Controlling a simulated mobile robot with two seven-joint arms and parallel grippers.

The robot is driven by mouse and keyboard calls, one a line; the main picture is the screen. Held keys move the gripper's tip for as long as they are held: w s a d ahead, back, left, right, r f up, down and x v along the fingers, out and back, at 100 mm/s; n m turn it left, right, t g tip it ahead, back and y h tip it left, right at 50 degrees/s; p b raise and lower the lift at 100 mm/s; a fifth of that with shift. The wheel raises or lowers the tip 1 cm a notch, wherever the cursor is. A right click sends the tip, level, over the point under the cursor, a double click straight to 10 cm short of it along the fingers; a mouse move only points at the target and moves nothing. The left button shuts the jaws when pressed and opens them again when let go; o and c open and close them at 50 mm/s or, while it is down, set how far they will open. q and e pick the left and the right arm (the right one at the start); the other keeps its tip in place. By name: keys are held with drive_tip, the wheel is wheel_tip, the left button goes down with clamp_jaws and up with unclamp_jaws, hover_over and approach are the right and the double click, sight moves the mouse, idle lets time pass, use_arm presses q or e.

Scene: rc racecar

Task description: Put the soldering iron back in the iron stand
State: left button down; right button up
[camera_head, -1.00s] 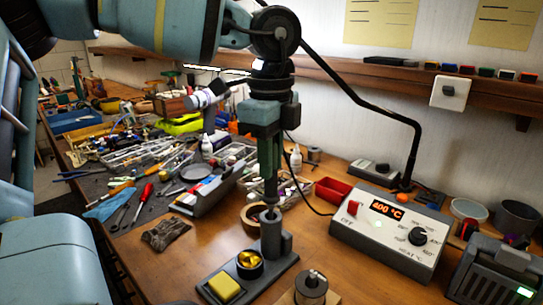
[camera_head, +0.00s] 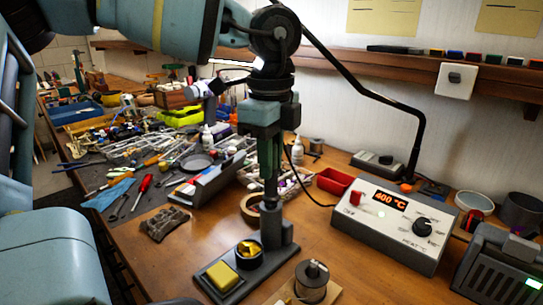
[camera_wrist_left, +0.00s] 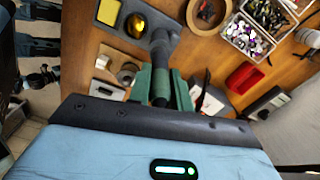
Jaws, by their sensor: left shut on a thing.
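My left gripper (camera_head: 269,170) is shut on the soldering iron, whose dark handle (camera_wrist_left: 160,88) shows between the green fingers in the left wrist view. The iron is held upright, pointing down. The iron stand (camera_head: 228,290) is a dark base with a yellow sponge, a brass-wool cup and an upright holder tube (camera_head: 272,226). The gripper is directly above the tube, and the iron's lower end meets the tube's top. The iron's tip is hidden, apparently within the tube. The stand also shows in the left wrist view (camera_wrist_left: 160,42). My right gripper is not in view.
The solder station (camera_head: 395,228), reading 400 °C, stands right of the stand. A solder spool (camera_head: 312,282) is close in front. A tape roll (camera_head: 250,208) and a grey parts tray (camera_head: 212,182) lie behind and left. A black cable arcs above the bench.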

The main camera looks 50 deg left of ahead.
use_arm(q)
drive_tip(key=shift+f+b, duration=0.3)
drive_tip(key=shift+f, duration=0.15)
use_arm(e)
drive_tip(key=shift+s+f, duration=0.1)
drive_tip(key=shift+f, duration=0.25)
use_arm(q)
drive_tip(key=c, duration=0.8)
unclamp_jaws()
drive_tip(key=shift+r+p, duration=2.45)
drive_tip(key=shift+r, duration=2.1)
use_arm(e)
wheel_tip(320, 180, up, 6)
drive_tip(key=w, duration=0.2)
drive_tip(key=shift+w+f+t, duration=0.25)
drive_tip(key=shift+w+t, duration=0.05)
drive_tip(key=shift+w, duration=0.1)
